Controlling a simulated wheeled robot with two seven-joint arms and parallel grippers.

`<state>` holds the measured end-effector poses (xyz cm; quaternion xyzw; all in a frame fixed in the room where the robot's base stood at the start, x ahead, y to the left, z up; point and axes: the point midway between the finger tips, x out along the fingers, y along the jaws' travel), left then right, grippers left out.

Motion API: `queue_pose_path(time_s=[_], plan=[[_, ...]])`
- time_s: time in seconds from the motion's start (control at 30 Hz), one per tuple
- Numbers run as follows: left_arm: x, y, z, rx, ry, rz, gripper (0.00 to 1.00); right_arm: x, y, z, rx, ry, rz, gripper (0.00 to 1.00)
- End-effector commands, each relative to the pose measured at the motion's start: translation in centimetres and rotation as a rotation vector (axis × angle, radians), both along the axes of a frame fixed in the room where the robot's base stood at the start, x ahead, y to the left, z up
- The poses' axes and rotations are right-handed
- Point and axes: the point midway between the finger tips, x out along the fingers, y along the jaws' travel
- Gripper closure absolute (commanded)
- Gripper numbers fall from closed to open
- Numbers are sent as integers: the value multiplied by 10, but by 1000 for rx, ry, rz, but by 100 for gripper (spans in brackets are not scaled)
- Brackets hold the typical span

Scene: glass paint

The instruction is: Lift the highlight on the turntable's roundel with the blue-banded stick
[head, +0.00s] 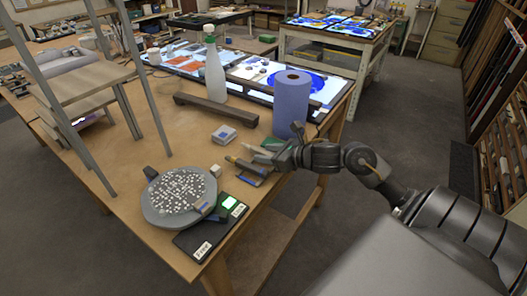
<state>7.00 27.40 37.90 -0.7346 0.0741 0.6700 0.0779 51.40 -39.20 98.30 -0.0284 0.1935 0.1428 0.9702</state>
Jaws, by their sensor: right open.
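The turntable (152,215) stands near the front edge of the wooden table, and its round top carries the roundel (182,188), dark with many white specks. My right gripper (258,160) is open, low over the table to the right of the turntable and apart from it. Several small tools (250,178) with dark, blue and tan parts lie by its fingers. They are too small to tell which one is the blue-banded stick. I cannot tell whether the fingers touch any of them. My left gripper is out of view.
A dark pad (190,240) with a lit green square and white labels lies at the table edge, close by the turntable. A blue paper roll (291,105) stands behind my right gripper. A white bottle (214,68), a dark bar (215,109) and a small box (224,134) stand farther back.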

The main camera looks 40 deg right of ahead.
Motion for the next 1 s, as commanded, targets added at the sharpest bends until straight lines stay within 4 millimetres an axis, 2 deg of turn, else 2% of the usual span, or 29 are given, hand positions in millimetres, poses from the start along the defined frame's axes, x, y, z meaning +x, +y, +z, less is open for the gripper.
queue_pose_path(time_s=[0.23,0.57,1.0], plan=[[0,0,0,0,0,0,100,1,1,-1,0,0,0,56],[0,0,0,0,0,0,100,1,0,-1,0,0,0,99],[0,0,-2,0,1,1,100,1,0,4,-2,-2,1,100]])
